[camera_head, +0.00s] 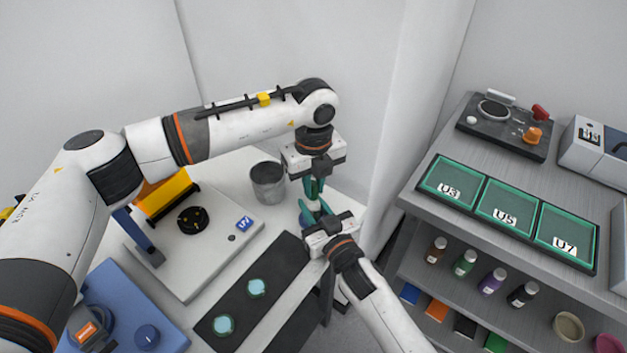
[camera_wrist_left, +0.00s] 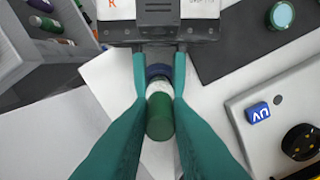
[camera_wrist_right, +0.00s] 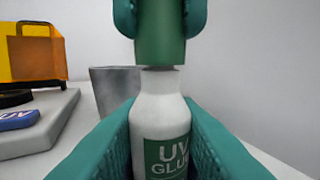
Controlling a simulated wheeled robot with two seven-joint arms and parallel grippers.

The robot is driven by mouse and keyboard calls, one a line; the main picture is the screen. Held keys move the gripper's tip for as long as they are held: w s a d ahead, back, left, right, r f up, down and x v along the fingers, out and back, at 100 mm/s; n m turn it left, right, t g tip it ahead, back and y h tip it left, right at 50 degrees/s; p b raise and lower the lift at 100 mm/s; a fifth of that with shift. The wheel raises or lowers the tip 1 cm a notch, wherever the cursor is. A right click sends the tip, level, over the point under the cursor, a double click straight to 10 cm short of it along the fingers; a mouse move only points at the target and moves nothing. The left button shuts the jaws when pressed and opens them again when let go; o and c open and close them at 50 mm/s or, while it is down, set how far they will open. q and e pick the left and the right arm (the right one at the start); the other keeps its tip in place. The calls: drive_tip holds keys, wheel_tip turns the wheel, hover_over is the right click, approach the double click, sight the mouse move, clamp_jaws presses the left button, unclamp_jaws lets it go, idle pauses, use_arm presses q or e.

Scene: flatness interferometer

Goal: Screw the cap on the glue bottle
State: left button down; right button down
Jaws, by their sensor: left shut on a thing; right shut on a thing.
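The white glue bottle (camera_wrist_right: 160,105) with a green "UV GLUE" label stands upright in the right wrist view, shut between the fingers of my right gripper (camera_head: 317,217). The green cap (camera_wrist_right: 160,42) is directly above it, shut between the fingertips of my left gripper (camera_head: 314,190). The cap's lower rim is at the bottle's neck, in line with it; a short strip of neck shows below. I cannot tell whether the threads engage. In the left wrist view the cap (camera_wrist_left: 160,128) lies in front of the bottle (camera_wrist_left: 160,87). In the head view the fingers mostly hide both.
A grey metal cup (camera_head: 268,184) stands just left of the grippers. Left of it is a pale device with a UV button (camera_head: 244,224). A dark mat (camera_head: 240,302) holds two pale-blue discs. A shelf unit (camera_head: 420,208) with green trays and small bottles stands at the right.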

use_arm(q)
drive_tip(key=m, duration=1.4)
drive_tip(key=shift+a, duration=0.1)
drive_tip(key=m, duration=0.8)
drive_tip(key=shift+m, duration=0.4)
drive_tip(key=m, duration=0.4)
drive_tip(key=shift+w+m, duration=0.1)
drive_tip(key=shift+m, duration=0.2)
drive_tip(key=m, duration=0.8)
drive_tip(key=c, duration=1.3)
unclamp_jaws()
